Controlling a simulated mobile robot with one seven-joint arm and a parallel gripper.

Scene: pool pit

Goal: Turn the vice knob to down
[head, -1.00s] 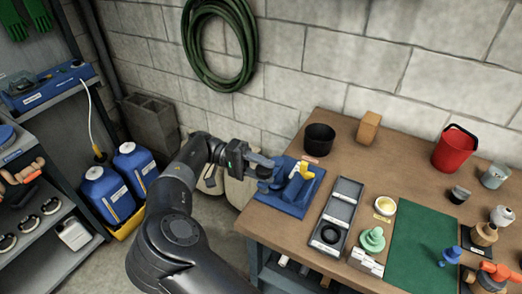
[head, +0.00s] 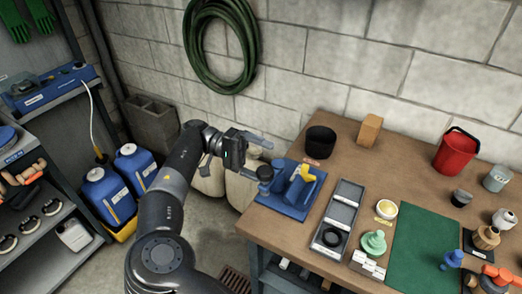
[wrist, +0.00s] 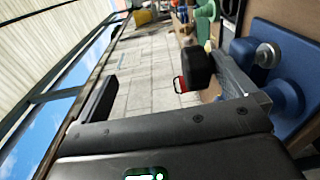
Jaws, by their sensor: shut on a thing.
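The blue vice (head: 285,203) sits at the left end of the workbench, with a yellow bent piece (head: 308,174) on top. Its dark round knob (head: 265,173) sticks out on the left side. In the wrist view the blue vice (wrist: 285,95) is at the right edge, with the knob (wrist: 243,52) near a fingertip. My gripper (head: 262,156) is beside the knob, its two fingers wide apart. One finger lies close to the knob; I cannot tell whether they touch. The other is up and away, towards the wall. I see nothing between the fingers in the wrist view (wrist: 165,85).
A black pot (head: 320,142) and a wooden block (head: 370,130) stand behind the vice. A grey tray (head: 339,215) lies to its right, then a green mat (head: 425,240). A red bucket (head: 455,152) is farther right. Pale sacks (head: 240,190) stand behind the bench's left end.

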